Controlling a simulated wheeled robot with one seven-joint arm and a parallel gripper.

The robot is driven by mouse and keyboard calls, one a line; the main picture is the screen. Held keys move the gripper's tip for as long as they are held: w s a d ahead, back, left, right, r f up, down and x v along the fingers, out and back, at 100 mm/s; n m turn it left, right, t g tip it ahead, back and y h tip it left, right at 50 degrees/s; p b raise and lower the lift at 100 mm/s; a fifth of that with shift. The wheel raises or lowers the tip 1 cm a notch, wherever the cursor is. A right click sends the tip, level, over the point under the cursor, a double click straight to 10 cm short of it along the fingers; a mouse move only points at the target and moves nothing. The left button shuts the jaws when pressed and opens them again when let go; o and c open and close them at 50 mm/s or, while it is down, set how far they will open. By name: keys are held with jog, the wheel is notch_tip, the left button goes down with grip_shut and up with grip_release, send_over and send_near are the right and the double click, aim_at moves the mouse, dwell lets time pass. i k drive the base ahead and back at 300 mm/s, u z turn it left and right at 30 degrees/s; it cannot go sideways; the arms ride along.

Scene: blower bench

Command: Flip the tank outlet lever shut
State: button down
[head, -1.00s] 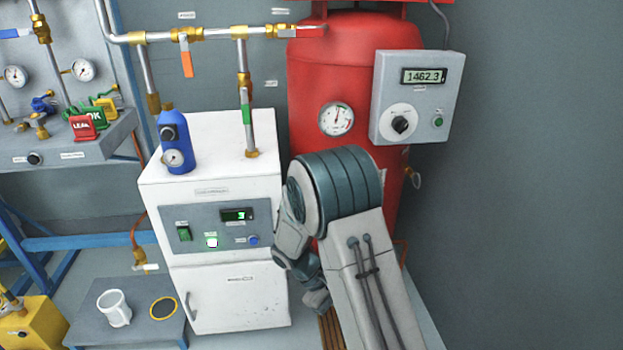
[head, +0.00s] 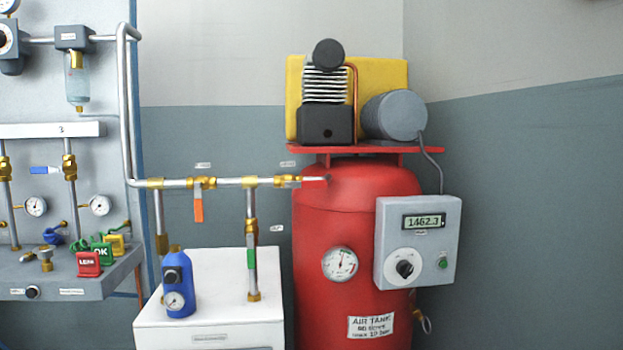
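The red tank (head: 350,270) stands right of the white cabinet, with a gauge on its front. A brass valve (head: 284,182) sits on the horizontal pipe where it reaches the tank. Its red lever (head: 315,183) lies level, in line with the pipe, and overlaps the tank's upper left in the picture. I take this as the tank outlet lever; the small tags nearby are too small to read. My gripper is not in view, so its state is hidden.
An orange lever (head: 198,209) hangs down from the same pipe, and a green lever (head: 251,257) lies along a vertical pipe. A grey control box (head: 417,241) reading 1462.3 is on the tank's right. A blue bottle (head: 178,284) stands on the white cabinet (head: 225,295).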

aim_at(317, 184)
jog(key=k, duration=0.65)
jog(key=u, duration=0.25)
jog(key=i, duration=1.5)
jog(key=z, duration=0.7)
